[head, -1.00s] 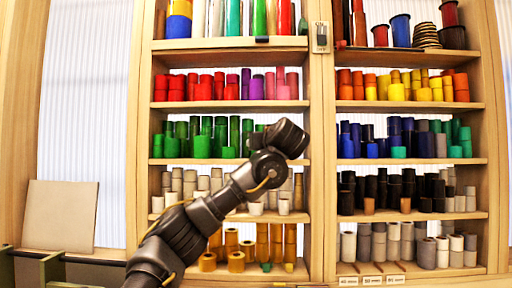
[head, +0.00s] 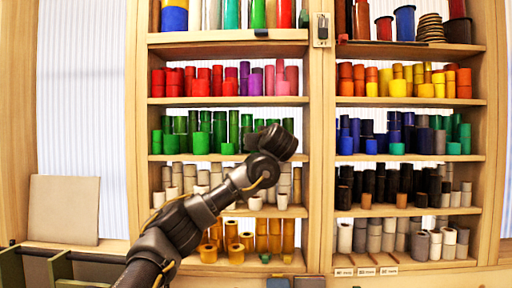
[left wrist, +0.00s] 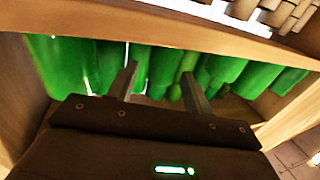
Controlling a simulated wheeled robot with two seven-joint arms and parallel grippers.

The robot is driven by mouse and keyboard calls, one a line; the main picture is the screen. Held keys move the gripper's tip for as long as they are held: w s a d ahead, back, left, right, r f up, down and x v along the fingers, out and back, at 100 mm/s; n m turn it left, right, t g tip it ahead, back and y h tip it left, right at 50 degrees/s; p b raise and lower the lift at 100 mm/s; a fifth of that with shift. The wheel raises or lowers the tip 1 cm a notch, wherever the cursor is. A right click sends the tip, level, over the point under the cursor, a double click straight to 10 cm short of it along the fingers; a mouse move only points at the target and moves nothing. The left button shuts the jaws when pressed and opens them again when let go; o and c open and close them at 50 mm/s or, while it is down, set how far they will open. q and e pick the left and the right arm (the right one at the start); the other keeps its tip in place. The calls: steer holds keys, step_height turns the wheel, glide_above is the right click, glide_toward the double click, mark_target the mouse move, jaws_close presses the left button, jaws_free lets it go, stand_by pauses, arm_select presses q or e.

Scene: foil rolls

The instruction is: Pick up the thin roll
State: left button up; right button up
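Green rolls (head: 203,142) stand in a row on the third shelf of the left bay; which roll the task calls the thin one I cannot tell. In the head view my left arm reaches up from the lower left, and its dark wrist end hides part of the green row; its fingers are not visible there. In the left wrist view my left gripper (left wrist: 159,72) is open, its two fingers apart and pointing at the green rolls (left wrist: 222,70), which appear upside down. No roll is clearly held between the fingers. My right gripper is not in view.
The shelf board (left wrist: 170,33) runs close by the green rolls, with pale rolls (left wrist: 285,14) beyond it. Red and pink rolls (head: 205,82) stand above, yellow-brown rolls (head: 262,235) below. A wooden post (head: 321,160) divides the bays. A beige panel (head: 64,210) leans at left.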

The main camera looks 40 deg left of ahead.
arm_select(q)
steer(key=shift+a, duration=0.1)
steer(key=c, duration=0.9)
steer(key=shift+o, duration=0.2)
